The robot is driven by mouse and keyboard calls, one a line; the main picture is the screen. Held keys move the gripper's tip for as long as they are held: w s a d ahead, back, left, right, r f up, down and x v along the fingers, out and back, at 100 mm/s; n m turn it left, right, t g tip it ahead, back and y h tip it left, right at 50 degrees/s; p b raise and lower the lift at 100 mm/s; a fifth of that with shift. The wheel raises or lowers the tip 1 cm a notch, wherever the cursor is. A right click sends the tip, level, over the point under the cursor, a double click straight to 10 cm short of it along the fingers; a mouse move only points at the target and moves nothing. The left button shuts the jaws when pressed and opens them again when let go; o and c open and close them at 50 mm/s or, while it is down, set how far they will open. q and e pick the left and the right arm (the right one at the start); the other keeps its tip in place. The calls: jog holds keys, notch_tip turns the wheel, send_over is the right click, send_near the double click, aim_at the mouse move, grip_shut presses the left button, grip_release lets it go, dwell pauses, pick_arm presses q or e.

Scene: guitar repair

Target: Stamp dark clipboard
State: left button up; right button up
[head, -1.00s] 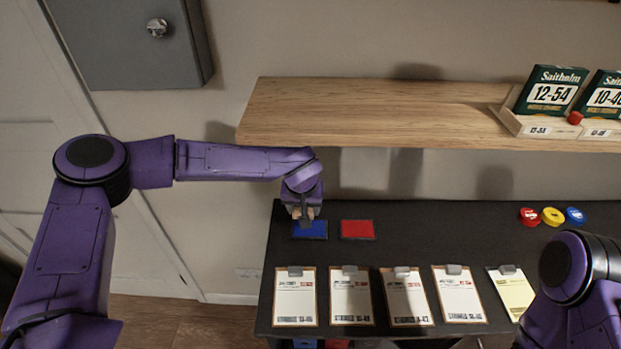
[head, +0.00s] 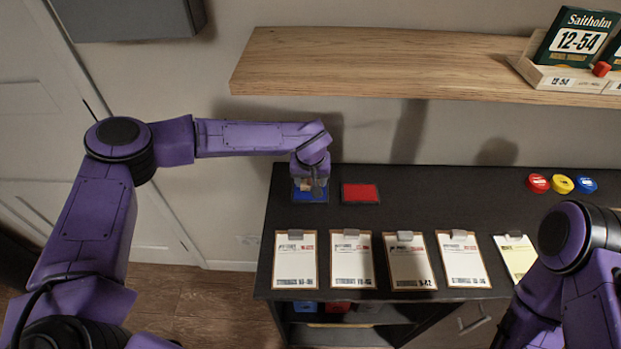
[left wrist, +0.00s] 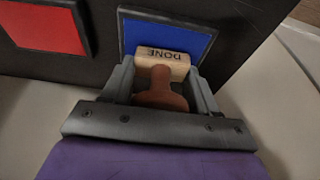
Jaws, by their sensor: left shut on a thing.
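My left gripper (head: 311,183) is shut on a wooden stamp (left wrist: 162,66) with a reddish-brown handle and the word DONE on its block. The stamp is at the blue ink pad (left wrist: 178,38); whether it touches the pad I cannot tell. In the head view the blue pad (head: 304,197) is partly hidden by the gripper.
A red ink pad (head: 360,193) lies right of the blue one. Red (head: 537,183), yellow (head: 560,184) and blue (head: 586,185) round items sit at the table's right. A wooden shelf (head: 380,65) overhangs behind, with boxes (head: 577,40) on it. The table between pads and round items is clear.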

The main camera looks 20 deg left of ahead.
pick_arm(q)
jog(key=shift+s+r, duration=0.15)
dwell(0.3)
jog(key=shift+f, duration=0.55)
dwell(0.3)
jog(key=shift+f, duration=0.1)
dwell(1.7)
